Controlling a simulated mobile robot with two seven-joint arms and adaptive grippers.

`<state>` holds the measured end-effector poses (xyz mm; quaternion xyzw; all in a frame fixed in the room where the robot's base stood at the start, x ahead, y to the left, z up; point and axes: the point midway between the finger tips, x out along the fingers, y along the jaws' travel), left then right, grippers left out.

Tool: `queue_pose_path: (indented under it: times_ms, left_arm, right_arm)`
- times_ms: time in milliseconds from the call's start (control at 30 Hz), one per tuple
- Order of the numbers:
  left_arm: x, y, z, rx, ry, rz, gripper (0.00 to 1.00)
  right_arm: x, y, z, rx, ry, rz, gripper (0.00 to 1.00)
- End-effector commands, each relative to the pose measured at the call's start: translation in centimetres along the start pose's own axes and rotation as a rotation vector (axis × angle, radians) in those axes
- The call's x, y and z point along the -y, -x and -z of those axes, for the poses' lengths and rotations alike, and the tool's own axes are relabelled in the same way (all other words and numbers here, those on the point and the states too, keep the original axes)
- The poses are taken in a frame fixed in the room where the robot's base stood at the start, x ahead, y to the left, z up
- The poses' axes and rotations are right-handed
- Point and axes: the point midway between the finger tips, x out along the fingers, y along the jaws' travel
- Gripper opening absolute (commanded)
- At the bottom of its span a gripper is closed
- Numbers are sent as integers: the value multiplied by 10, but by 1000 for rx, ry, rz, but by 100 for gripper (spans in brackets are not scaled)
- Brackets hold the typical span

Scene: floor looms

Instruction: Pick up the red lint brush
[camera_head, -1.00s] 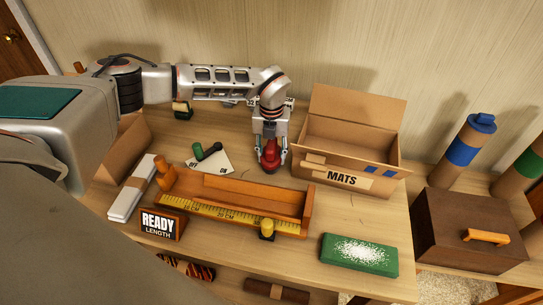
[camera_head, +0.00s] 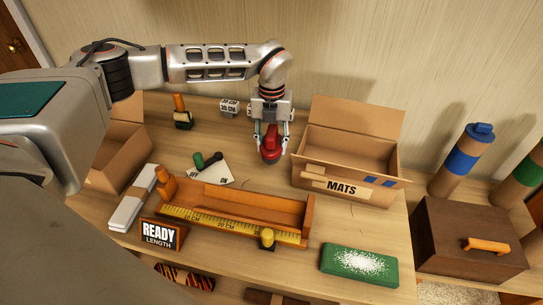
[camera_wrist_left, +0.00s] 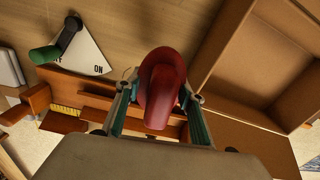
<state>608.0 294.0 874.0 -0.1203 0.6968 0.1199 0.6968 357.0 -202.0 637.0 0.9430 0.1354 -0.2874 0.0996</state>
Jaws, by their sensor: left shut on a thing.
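The red lint brush (camera_head: 271,146) is held between the fingers of my left gripper (camera_head: 271,140). In the head view it appears above the table, left of the MATS box and behind the wooden measuring tray. In the left wrist view the brush (camera_wrist_left: 163,88) fills the space between the two teal-lined fingers (camera_wrist_left: 160,105), which are shut on it. The gripper points downward. My right gripper is in neither view.
The open MATS box (camera_head: 309,180) stands just right of the gripper. The wooden measuring tray (camera_head: 240,195) and READY LENGTH sign (camera_head: 162,234) are in front. An ON/OFF switch plate (camera_head: 210,174) lies left. A green pad (camera_head: 360,264) lies front right, near a brown chest (camera_head: 470,236).

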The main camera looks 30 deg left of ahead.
Motion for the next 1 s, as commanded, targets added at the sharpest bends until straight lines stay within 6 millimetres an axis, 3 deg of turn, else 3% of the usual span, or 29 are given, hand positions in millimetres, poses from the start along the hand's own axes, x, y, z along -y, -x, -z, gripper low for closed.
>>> queue_pose_path:
  times_ms: [200,500,700,1000]
  left_arm:
    - [0,50,-1,5,0,1,4]
    - [0,94,-1,2,1,0,4]
    - [0,107,0,1,1,-1,4]
    - [0,110,0,0,0,0,4]
  right_arm:
    - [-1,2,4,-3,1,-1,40]
    - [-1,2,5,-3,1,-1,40]
    - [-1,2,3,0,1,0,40]
    - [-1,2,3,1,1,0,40]
